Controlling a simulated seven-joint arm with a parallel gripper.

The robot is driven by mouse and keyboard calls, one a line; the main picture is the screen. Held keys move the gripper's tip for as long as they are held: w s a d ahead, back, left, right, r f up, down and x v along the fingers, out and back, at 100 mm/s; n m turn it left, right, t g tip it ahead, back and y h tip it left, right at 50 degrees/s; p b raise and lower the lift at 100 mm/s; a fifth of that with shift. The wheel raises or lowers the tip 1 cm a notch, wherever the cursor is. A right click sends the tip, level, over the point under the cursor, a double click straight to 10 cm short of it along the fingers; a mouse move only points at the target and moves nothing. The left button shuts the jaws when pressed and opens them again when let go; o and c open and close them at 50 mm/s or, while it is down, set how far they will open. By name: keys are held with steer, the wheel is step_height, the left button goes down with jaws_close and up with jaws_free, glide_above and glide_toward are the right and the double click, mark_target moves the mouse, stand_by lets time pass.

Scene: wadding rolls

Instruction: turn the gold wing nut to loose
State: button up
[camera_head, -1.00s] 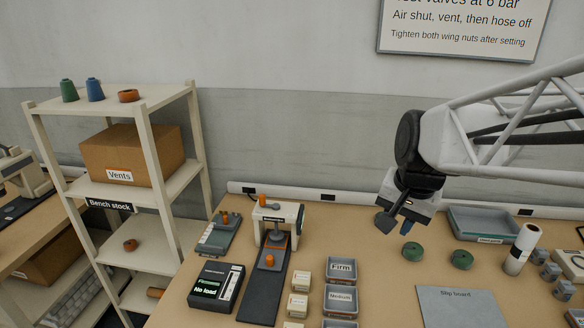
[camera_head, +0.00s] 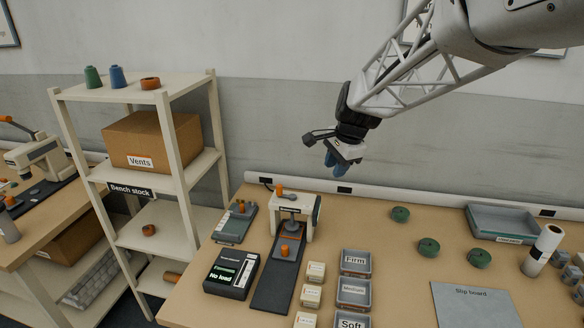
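I cannot make out a gold wing nut for certain; any such part is too small to tell. A pale press frame (camera_head: 306,217) stands on the bench with an orange knob (camera_head: 279,189) on top. A dark base strip (camera_head: 272,285) runs forward from it and carries an orange peg (camera_head: 285,250). A grey-green fixture (camera_head: 230,229) with small orange parts lies to its left. My gripper (camera_head: 336,163) hangs in the air above the bench's back edge, up and right of the press. Its blue fingertips point down, with nothing seen in them; their gap is unclear.
A black meter reading "No load" (camera_head: 231,275) sits left of the strip. Small pale blocks (camera_head: 312,295) and grey bins (camera_head: 352,292) stand to the right. Green rolls (camera_head: 428,247) and a slip board (camera_head: 474,304) lie farther right. A shelf (camera_head: 174,181) stands left.

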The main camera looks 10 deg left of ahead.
steer(key=w+a+f+m+y, duration=0.1)
steer(key=w+a+f+m, duration=0.1)
steer(key=w+a+f, duration=0.4)
steer(key=w+a+f+m, duration=0.2)
steer(key=w+a, duration=0.3)
steer(key=a, duration=0.4)
steer(key=m+g, duration=0.2)
steer(key=m, duration=0.2)
glide_toward(241, 203)
steer(key=shift+s+d+r+y, duration=0.15)
steer(key=shift+r+y, duration=0.15)
steer(key=shift+r, duration=0.15)
steer(key=shift+a+f, duration=0.3)
steer(key=shift+a, duration=0.05)
steer(key=shift+f, duration=0.1)
steer(key=shift+x, duration=3.8)
steer(key=shift+c, duration=0.3)
jaws_close()
